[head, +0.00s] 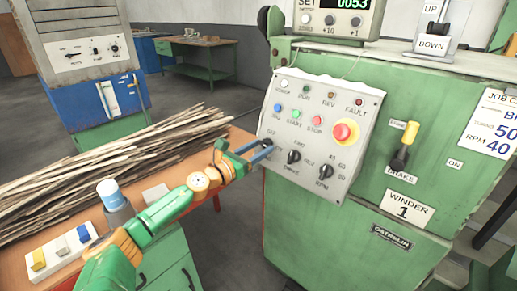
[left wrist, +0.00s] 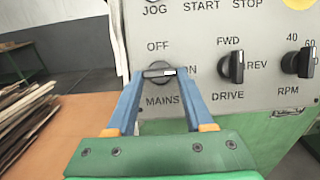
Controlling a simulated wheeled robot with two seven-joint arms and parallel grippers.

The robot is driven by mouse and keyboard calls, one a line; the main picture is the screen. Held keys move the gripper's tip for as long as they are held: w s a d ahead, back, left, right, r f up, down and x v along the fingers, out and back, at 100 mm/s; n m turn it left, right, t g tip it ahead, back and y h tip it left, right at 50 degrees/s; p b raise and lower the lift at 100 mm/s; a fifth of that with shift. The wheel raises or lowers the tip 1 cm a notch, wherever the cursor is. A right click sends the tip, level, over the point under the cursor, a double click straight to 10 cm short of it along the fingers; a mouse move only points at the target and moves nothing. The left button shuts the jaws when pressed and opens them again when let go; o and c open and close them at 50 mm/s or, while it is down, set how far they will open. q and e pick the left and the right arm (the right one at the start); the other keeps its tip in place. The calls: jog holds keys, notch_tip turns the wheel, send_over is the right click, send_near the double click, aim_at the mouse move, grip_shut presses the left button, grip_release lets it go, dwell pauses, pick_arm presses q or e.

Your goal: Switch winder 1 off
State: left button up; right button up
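The winder 1 machine (head: 335,215) is a green cabinet with a grey sloped control panel (head: 300,185). Its black MAINS knob (left wrist: 160,72) is at the panel's lower left, with OFF above it and ON at its right. The knob's handle lies level, its pale mark toward ON. My left gripper (head: 263,150) is at this knob. In the left wrist view its blue fingers (left wrist: 160,76) stand at both ends of the handle and seem to touch it. They partly cover the ON label. My right gripper is not in view.
The DRIVE knob (head: 293,157) and RPM knob (head: 326,171) sit right of MAINS. A red stop button (head: 345,131) is above them. A yellow-topped brake lever (head: 405,145) is further right. A wooden table (head: 237,139) with a pile of strips (head: 120,150) is at the left.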

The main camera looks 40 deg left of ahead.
pick_arm(q)
grip_shut()
jog(key=shift+r+n+y+p, duration=0.25)
jog(key=shift+n+p, duration=0.35)
jog(key=shift+p, duration=0.3)
jog(key=n+g+y+p, duration=0.1)
jog(key=n+p, duration=0.3)
jog(key=n, duration=0.1)
jog(key=n+g+y+p, duration=0.1)
jog(key=n+y+p, duration=0.1)
jog(key=n+p, duration=0.3)
jog(key=d+n+g+y+p, duration=0.1)
jog(key=n+y+p, duration=0.1)
jog(key=n+p, duration=0.3)
jog(key=shift+w+r, duration=0.15)
jog(key=shift+r, duration=0.25)
jog(key=n+g+p, duration=0.1)
jog(key=n+p, duration=0.2)
jog(key=shift+d+n+y, duration=0.1)
jog(key=shift+n+y, duration=0.15)
jog(key=shift+n, duration=0.05)
jog(key=shift+n+g+p, duration=0.4)
jog(key=shift+n+p, duration=0.2)
jog(key=shift+p, duration=0.05)
jog(key=shift+f, duration=0.1)
jog(key=o, duration=1.3)
grip_release()
jog(key=shift+c, duration=0.2)
